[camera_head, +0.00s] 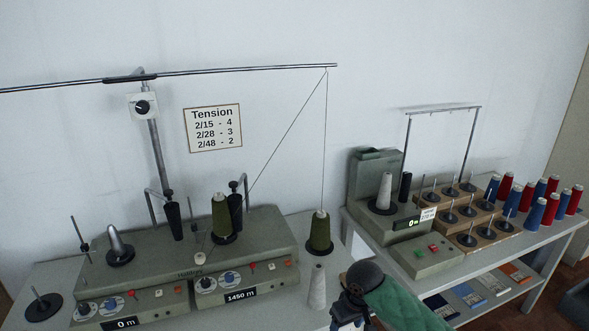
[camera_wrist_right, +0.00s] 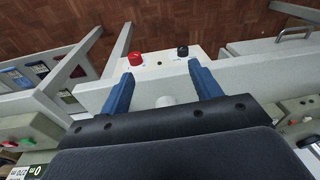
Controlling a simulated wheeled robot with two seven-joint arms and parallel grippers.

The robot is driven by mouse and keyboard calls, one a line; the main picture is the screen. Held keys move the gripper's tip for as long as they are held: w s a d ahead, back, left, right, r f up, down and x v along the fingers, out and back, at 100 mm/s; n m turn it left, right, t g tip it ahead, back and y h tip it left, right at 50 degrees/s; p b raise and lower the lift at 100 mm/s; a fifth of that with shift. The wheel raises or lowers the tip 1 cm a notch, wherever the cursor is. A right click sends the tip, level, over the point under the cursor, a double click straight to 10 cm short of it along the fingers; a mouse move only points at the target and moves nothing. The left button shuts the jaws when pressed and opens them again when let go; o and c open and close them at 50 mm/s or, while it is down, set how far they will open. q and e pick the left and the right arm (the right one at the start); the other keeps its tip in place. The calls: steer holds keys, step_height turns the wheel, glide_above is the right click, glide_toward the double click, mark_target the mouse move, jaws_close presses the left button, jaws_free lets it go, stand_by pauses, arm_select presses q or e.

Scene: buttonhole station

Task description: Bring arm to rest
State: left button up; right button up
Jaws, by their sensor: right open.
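My right gripper (camera_head: 347,318) is low in the head view at the table's front, beside the pale grey cone (camera_head: 317,287). Its dark wrist and green arm come in from the bottom right. In the right wrist view its two blue fingers (camera_wrist_right: 163,84) are spread apart with nothing held. A small pale round thing (camera_wrist_right: 167,101) shows between the finger bases, and I cannot tell what it is. My left gripper is in neither view.
The winding machine (camera_head: 185,262), with an olive cone (camera_head: 222,218) on it and another olive cone (camera_head: 319,231) beside it, stands left. A second machine (camera_head: 425,257) and red and blue spools stand right. The wrist view shows a red knob (camera_wrist_right: 135,58) and parquet floor (camera_wrist_right: 180,20).

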steer(key=s+a+f+t+y, duration=0.1)
steer(key=s+f, duration=0.1)
steer(key=s, duration=0.5)
steer(key=s+a+f+t, duration=0.1)
steer(key=s+a+f, duration=0.15)
steer(key=s, duration=0.45)
steer(key=s+d+f+m+h, duration=0.2)
steer(key=s+d+m, duration=0.1)
steer(key=s+d, duration=1)
steer(key=s+a+f, duration=0.1)
steer(key=a+f, duration=0.1)
steer(key=f, duration=1.6)
steer(key=s+a+f, duration=0.1)
steer(key=a+f, duration=0.1)
steer(key=f, duration=1.6)
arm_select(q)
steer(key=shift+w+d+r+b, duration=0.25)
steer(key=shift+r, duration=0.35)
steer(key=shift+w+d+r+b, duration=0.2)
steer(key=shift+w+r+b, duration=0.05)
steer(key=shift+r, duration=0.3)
arm_select(e)
steer(key=s+f+g, duration=0.1)
steer(key=s+f, duration=0.5)
steer(key=f, duration=0.7)
